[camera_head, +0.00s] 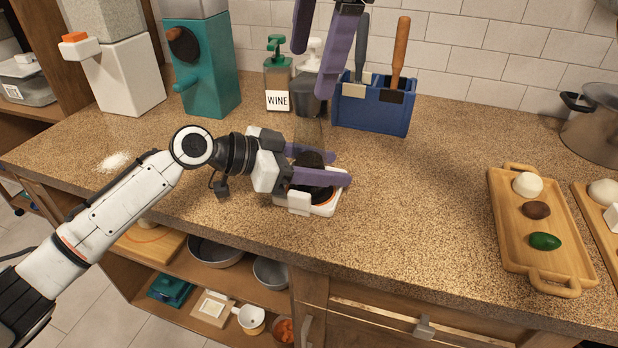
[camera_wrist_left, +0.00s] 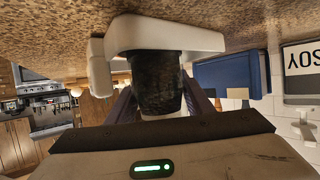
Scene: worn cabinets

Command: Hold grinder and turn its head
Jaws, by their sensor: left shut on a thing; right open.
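The grinder (camera_head: 311,160) has a dark body and stands upright on a small white base (camera_head: 325,209) near the counter's front edge. A clear, see-through part seems to rise above the dark body. My left gripper (camera_head: 338,167) is shut on the grinder, with its purple fingers on either side of the dark body. In the left wrist view, the dark ribbed body (camera_wrist_left: 157,85) sits between the fingers, and the picture is upside down. My right gripper (camera_head: 315,68) is open and empty above and behind the grinder, apart from it.
Behind stand a green wine bottle (camera_head: 278,77), a grey pump bottle (camera_head: 308,95) and a blue holder (camera_head: 372,109) with handled tools. Teal (camera_head: 208,80) and white (camera_head: 130,75) machines stand back left. A wooden tray (camera_head: 510,225) lies right. Counter between is clear.

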